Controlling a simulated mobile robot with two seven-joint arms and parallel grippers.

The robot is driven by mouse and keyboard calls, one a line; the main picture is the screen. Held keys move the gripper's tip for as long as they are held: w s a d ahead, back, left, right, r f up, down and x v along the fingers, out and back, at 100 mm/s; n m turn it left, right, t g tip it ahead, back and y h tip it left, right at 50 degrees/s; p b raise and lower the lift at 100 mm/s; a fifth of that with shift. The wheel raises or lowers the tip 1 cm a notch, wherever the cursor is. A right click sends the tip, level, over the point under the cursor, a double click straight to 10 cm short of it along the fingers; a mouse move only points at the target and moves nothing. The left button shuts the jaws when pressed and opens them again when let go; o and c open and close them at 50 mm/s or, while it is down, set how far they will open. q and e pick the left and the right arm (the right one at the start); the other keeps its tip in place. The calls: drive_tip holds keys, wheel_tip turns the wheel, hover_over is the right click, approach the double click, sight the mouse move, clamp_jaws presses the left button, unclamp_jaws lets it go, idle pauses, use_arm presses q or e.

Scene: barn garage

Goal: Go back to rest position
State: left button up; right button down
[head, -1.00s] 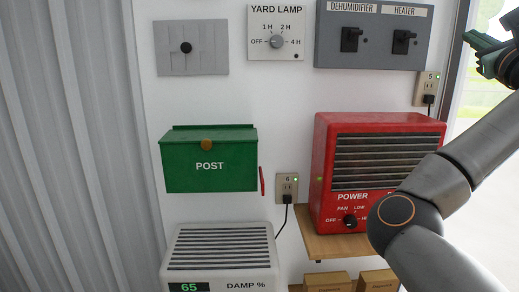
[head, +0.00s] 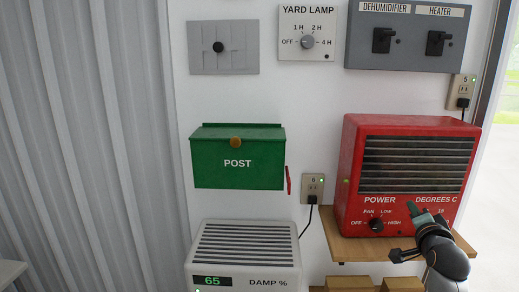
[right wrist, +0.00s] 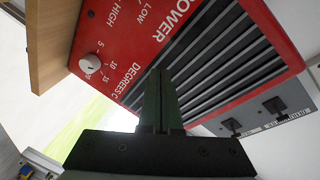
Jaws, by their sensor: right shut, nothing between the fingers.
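My right gripper (head: 416,210) is low at the right of the head view, in front of the lower right part of the red heater (head: 415,158). Its green fingers are together with nothing between them. In the right wrist view the closed fingers (right wrist: 160,75) point toward the heater's front (right wrist: 120,50), which looks tilted there. I cannot tell whether they touch it. The gripper partly covers the heater's DEGREES C dial in the head view. That white dial (right wrist: 89,63) shows clear of the fingers in the wrist view. My left gripper is not in view.
The heater stands on a wooden shelf (head: 345,248) with cardboard boxes (head: 348,284) below. A green POST box (head: 238,165), a dehumidifier (head: 245,245) reading 65, a yard lamp timer (head: 306,28) and a grey switch panel (head: 408,50) are nearby. Corrugated wall (head: 90,150) is at left.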

drive_tip(key=s+a+f+n+y, duration=0.1)
drive_tip(key=s+a+f+n, duration=0.15)
drive_tip(key=f, duration=0.25)
drive_tip(key=s+a+f+n+g+y, duration=0.1)
drive_tip(key=a+f+n, duration=0.15)
drive_tip(key=f, duration=0.35)
drive_tip(key=s+a+f+n+y, duration=0.1)
drive_tip(key=s+a+f+n, duration=0.15)
drive_tip(key=f, duration=0.25)
drive_tip(key=s+a+f+n+g+y, duration=0.1)
drive_tip(key=s+a+f+n, duration=0.2)
drive_tip(key=s+a+f, duration=0.3)
drive_tip(key=s+a+f+n+g+y, duration=0.2)
drive_tip(key=s+a+f, duration=0.3)
drive_tip(key=s+f, duration=0.3)
drive_tip(key=s+a+f+n+g+y, duration=0.1)
drive_tip(key=s+a+f+n, duration=0.3)
drive_tip(key=s, duration=0.9)
wheel_tip(320, 180, down, 4)
drive_tip(key=a+g, duration=0.1)
drive_tip(key=a, duration=0.1)
drive_tip(key=shift+s+a+r+n+y, duration=0.15)
drive_tip(key=shift+s+a+n+y, duration=0.1)
drive_tip(key=shift+a+n+y, duration=0.15)
drive_tip(key=shift+d, duration=0.1)
